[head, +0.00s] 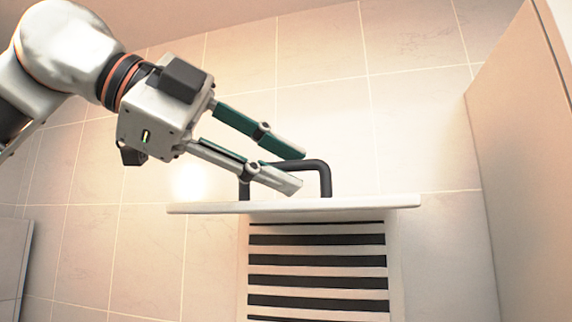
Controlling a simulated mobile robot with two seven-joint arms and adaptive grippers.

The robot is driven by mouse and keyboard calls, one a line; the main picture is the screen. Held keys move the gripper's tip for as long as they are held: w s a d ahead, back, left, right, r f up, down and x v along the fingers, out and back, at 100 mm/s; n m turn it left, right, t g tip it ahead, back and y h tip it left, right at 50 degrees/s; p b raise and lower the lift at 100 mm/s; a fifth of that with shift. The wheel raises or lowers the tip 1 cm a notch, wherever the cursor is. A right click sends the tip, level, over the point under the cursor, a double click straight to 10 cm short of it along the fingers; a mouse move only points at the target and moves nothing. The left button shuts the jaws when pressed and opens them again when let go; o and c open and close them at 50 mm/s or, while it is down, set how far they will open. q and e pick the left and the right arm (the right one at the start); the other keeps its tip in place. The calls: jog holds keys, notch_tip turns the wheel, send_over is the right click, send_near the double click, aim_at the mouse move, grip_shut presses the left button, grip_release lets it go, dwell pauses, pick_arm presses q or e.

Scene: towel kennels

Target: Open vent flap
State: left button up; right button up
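The vent flap (385,203) is a pale panel seen nearly edge-on, sticking out level above the striped vent (318,265). Its dark handle (326,180) stands up from the panel's top side. My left gripper (297,169) reaches in from the upper left. Its fingers are spread, one tip just above the handle's bar and the other in front of the handle and above the panel. The lower finger hides part of the handle. I cannot tell whether either finger touches it. My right gripper is not in view.
A beige tiled wall (420,110) stands behind the vent. A tall plain panel (530,150) closes off the right side. A grey panel edge (12,260) shows at the lower left. The space right of the handle is clear.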

pick_arm(q)
jog(key=v, duration=1.1)
jog(key=shift+s, duration=0.1)
jog(key=shift+f, duration=0.1)
